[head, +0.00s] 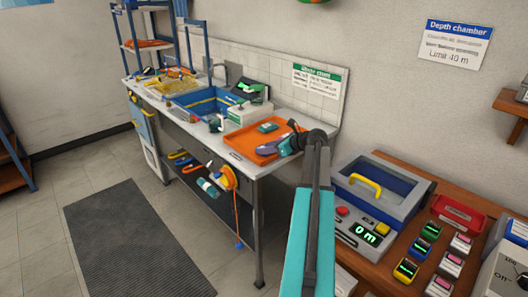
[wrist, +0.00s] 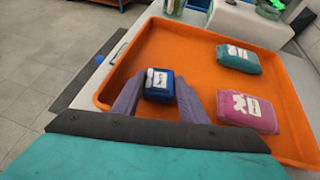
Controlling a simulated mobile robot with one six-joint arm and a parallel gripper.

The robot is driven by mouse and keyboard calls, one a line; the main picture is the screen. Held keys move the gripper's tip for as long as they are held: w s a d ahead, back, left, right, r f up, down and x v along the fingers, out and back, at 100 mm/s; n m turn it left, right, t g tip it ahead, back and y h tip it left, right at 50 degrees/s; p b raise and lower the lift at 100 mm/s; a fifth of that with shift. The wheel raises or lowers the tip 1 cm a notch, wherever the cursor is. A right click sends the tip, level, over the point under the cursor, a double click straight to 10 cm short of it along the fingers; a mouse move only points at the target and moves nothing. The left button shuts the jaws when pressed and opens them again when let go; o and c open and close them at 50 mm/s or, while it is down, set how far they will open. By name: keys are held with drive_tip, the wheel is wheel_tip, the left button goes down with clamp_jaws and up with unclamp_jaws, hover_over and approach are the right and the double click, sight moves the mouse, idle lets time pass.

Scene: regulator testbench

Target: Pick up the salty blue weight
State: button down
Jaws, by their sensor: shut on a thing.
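The blue weight (wrist: 159,86) is a small dark blue pouch or block with a white label. It sits between the two grey-purple fingers of my gripper (wrist: 158,95), over the left part of the orange tray (wrist: 200,35) in the wrist view. My gripper is shut on it. I cannot tell whether the weight still touches the tray floor. A teal weight (wrist: 238,59) and a pink weight (wrist: 247,112), both with white labels, lie in the tray to the right. In the head view my gripper (head: 280,146) is over the tray (head: 243,139), and my arm hides the tray's right side.
The tray stands at the near end of the steel bench (head: 268,168), beside a blue sink basin (head: 208,103). A depth chamber box (head: 379,188) stands on a wooden table at right, with several coloured small units (head: 430,231) beside it. Open floor lies at left.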

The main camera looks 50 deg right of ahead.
drive_tip(key=shift+r, duration=0.1)
drive_tip(key=shift+r, duration=1.05)
drive_tip(key=shift+w+a+r+b, duration=0.3)
drive_tip(key=shift+w+a+r, duration=0.15)
drive_tip(key=shift+r, duration=0.2)
drive_tip(key=w+a+r+b, duration=0.1)
drive_tip(key=w+a, duration=0.8)
drive_tip(key=a, duration=0.2)
drive_tip(key=shift+w+r, duration=0.25)
drive_tip(key=shift+w, duration=0.1)
